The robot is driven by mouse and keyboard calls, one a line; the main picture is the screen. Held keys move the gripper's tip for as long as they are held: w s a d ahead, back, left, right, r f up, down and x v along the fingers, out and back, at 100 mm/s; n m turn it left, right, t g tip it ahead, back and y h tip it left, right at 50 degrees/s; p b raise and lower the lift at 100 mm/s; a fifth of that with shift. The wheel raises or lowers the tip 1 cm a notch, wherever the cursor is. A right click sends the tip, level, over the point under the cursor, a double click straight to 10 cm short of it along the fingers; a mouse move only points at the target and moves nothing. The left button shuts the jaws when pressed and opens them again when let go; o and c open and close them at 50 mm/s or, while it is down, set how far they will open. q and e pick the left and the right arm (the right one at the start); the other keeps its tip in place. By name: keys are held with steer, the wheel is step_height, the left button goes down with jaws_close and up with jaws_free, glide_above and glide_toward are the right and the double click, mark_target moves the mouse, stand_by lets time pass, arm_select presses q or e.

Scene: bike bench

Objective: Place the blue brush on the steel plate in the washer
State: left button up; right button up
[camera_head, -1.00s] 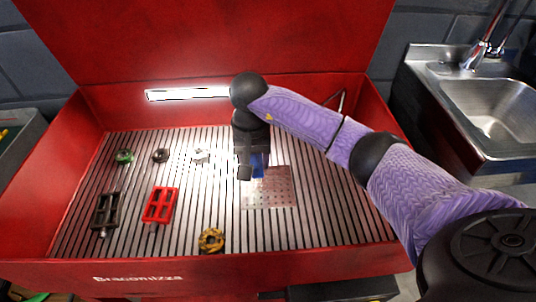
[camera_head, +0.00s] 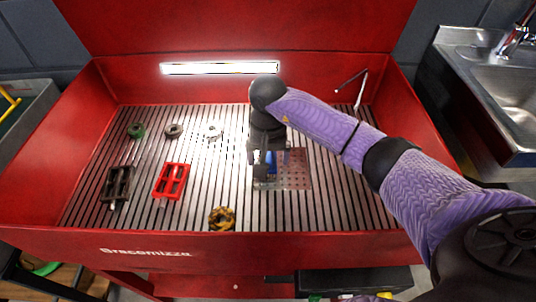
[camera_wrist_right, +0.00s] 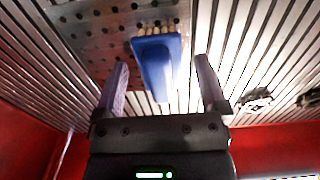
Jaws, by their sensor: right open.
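The blue brush (camera_wrist_right: 160,64) shows in the right wrist view with its pale bristles (camera_wrist_right: 155,27) against the perforated steel plate (camera_wrist_right: 100,35). Its handle points back toward my right gripper (camera_wrist_right: 162,82), which is open with one finger on each side and a gap to the brush. In the head view the brush (camera_head: 271,161) is partly hidden by the right gripper (camera_head: 268,168), at the left part of the steel plate (camera_head: 297,172). The plate lies on the slatted washer floor (camera_head: 330,205). My left gripper is not in view.
A red pedal (camera_head: 171,181), a black pedal (camera_head: 118,187), a gold part (camera_head: 222,218) and small ring-like parts (camera_head: 173,131) lie on the slats at left. Red washer walls (camera_head: 95,100) enclose the floor. The slats right of the plate are clear.

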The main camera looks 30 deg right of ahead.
mark_target(268, 154)
arm_select(q)
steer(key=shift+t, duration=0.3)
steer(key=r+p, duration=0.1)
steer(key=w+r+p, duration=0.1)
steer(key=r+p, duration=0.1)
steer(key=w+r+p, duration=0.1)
steer(key=p, duration=0.1)
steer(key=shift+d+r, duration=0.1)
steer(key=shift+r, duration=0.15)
arm_select(e)
step_height(268, 154, up, 12)
steer(key=shift+r, duration=0.2)
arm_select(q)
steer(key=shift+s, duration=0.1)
